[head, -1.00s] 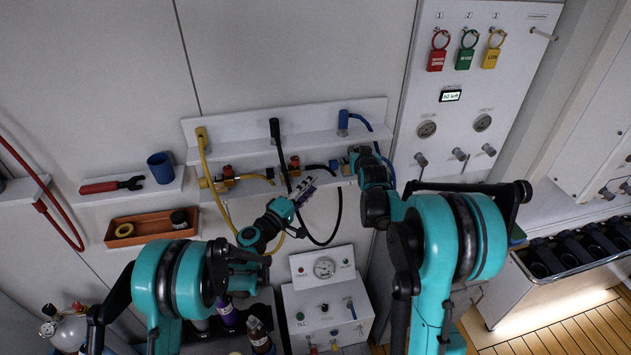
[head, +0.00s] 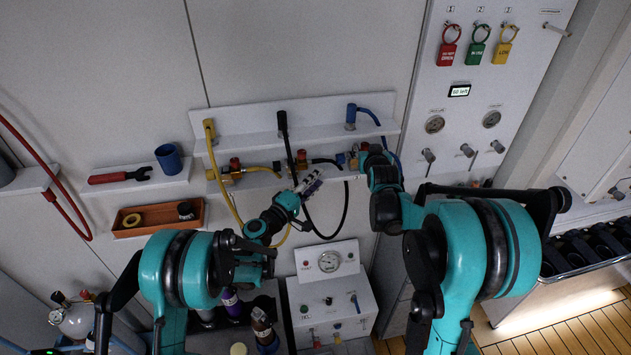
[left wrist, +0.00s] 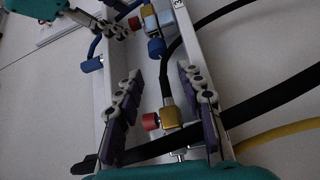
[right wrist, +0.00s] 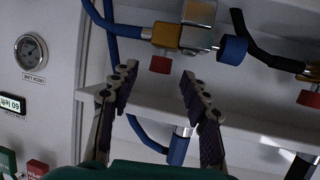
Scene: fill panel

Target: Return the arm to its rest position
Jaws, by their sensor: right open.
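My left gripper (head: 308,187) is in front of the lower wall shelf, beside the hanging black hose (head: 345,215). In the left wrist view its two fingers (left wrist: 160,105) stand apart. A black hose (left wrist: 260,108) crosses the view at the fingers; I cannot tell whether it passes between or behind them. My right arm (head: 385,205) is raised at the shelf's right end, and its fingers are mostly hidden in the head view. In the right wrist view the right gripper (right wrist: 157,84) is open and empty, below a brass valve with a blue knob (right wrist: 232,49).
The shelf (head: 240,115) carries yellow, black and blue hoses. A gauge box (head: 328,300) stands below. Padlocks (head: 477,53) hang on the right panel.

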